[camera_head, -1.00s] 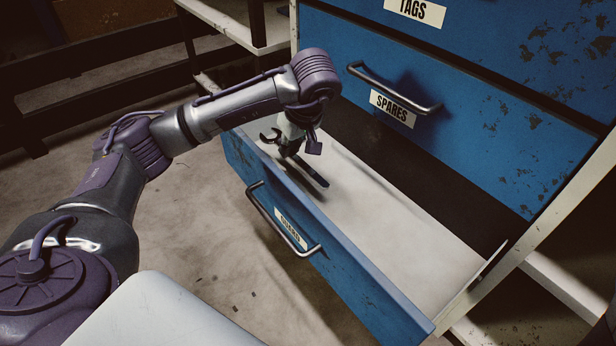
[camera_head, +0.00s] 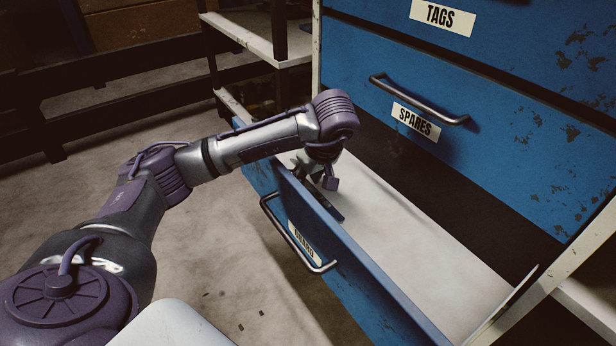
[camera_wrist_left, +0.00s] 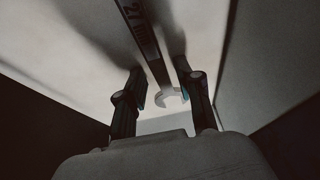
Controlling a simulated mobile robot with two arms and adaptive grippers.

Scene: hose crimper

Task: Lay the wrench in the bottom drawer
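The dark wrench (camera_head: 327,205) is inside the open bottom drawer (camera_head: 403,230), close behind its blue front; it looks low at the pale floor. In the left wrist view the wrench (camera_wrist_left: 148,42) shows a "27" marking, and its open jaw end lies towards the gripper. My left gripper (camera_head: 312,182) reaches down into the drawer over the wrench. In the wrist view its fingers (camera_wrist_left: 161,88) stand on both sides of the shaft with small gaps, so it appears open. The arm and fingers hide part of the wrench in the head view. My right gripper is not in view.
The closed SPARES drawer (camera_head: 470,150) is above, with its bar handle (camera_head: 418,100). The bottom drawer's front (camera_head: 365,275) is a raised wall beside the gripper. Bare drawer floor stretches to the right. A shelf rack (camera_head: 262,40) stands behind at left.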

